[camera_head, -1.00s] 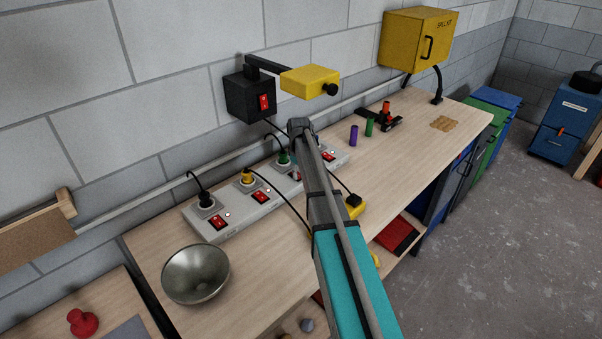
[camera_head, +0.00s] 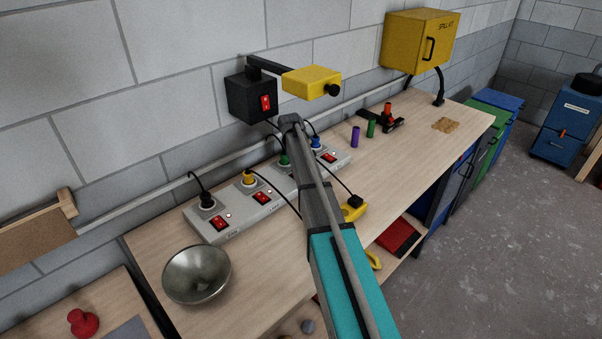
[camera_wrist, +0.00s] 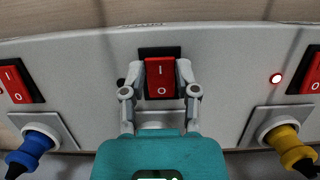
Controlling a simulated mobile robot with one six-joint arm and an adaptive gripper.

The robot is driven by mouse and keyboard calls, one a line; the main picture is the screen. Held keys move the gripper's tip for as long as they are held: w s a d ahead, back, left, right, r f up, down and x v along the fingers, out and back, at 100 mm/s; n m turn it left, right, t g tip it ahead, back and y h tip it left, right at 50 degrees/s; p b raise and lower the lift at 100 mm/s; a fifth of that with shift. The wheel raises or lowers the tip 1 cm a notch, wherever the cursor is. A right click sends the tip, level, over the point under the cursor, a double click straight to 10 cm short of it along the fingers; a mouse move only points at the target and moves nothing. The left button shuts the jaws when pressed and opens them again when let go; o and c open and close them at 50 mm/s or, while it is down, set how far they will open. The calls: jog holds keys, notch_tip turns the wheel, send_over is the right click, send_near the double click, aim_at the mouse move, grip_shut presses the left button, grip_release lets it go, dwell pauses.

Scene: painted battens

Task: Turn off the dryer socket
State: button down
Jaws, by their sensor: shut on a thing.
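A light grey power strip (camera_head: 240,222) lies along the wall on the bench, with a row of plugs and red rocker switches. In the wrist view my gripper (camera_wrist: 160,72) is shut with its fingers on both sides of one red switch (camera_wrist: 160,78), marked I and O. This switch lies between the blue plug (camera_wrist: 32,150) and the yellow plug (camera_wrist: 284,142). The small lamp beside it looks dark; the lamp (camera_wrist: 276,78) near the yellow plug's switch glows. In the head view my arm hides the gripped switch; the green plug (camera_head: 284,160) is partly visible.
A metal bowl (camera_head: 196,274) stands in front of the strip's left end. A black box with a red switch (camera_head: 251,97) and a yellow block (camera_head: 312,82) are on the wall above. Black cords cross the strip. The bench's right part holds small coloured cylinders (camera_head: 371,127).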

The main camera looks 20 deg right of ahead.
jog(key=shift+w+d, duration=0.1)
jog(key=shift+c, duration=1.9)
grip_release()
jog(key=shift+r, duration=0.1)
jog(key=r+p, duration=0.9)
jog(key=shift+s+r, duration=0.1)
jog(key=shift+s, duration=0.1)
jog(key=shift+r, duration=0.1)
